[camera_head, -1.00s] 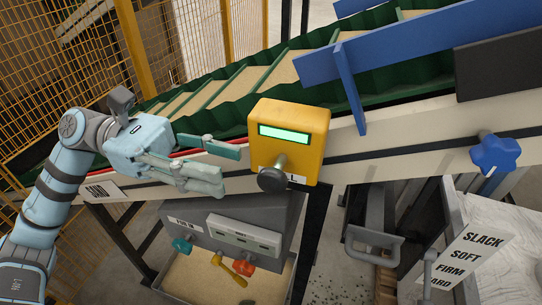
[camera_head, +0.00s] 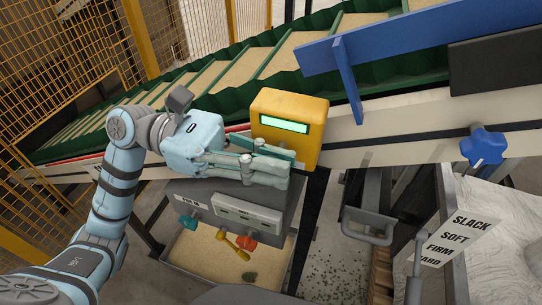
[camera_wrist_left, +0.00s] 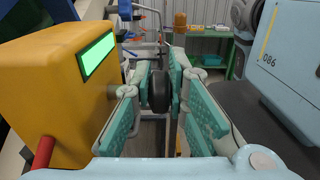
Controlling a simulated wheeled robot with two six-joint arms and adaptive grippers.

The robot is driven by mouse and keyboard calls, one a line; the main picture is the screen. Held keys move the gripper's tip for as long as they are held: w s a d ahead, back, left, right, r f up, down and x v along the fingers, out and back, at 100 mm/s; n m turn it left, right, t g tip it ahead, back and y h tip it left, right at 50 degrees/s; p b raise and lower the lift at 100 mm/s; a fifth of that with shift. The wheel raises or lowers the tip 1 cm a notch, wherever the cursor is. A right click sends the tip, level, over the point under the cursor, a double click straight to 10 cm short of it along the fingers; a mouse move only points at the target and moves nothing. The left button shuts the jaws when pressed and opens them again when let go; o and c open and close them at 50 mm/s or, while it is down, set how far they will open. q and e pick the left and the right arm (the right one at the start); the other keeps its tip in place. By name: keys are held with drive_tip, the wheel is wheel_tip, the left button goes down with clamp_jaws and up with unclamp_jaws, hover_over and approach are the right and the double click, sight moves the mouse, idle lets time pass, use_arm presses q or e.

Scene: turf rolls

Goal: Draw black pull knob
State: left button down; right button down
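The black pull knob (camera_wrist_left: 159,91) sticks out from the side of a yellow box (camera_head: 308,117) with a lit green display. In the left wrist view it stands between the two fingers of my left gripper (camera_wrist_left: 158,88), one on its box side and one on its outer side. The fingers are apart around it, close to both faces; firm contact is not clear. In the head view my left gripper (camera_head: 290,168) lies across the front of the box, and its fingers hide the knob. My right gripper is not in view.
The box sits on the pale conveyor side rail (camera_head: 400,133). A blue star knob (camera_head: 483,146) is on the rail to the right. Below the gripper is a grey unit (camera_head: 240,205) with coloured valves. A slack-to-hard label plate (camera_head: 462,236) stands lower right.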

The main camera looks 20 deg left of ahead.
use_arm(q)
drive_tip(key=shift+s+f+b, duration=0.2)
drive_tip(key=shift+b, duration=0.35)
drive_tip(key=shift+s+r, duration=0.2)
drive_tip(key=shift+s, duration=0.55)
drive_tip(key=c, duration=1.7)
unclamp_jaws()
drive_tip(key=shift+w+f, duration=0.1)
drive_tip(key=shift+w, duration=0.15)
drive_tip(key=shift+o, duration=0.7)
drive_tip(key=a, duration=1.2)
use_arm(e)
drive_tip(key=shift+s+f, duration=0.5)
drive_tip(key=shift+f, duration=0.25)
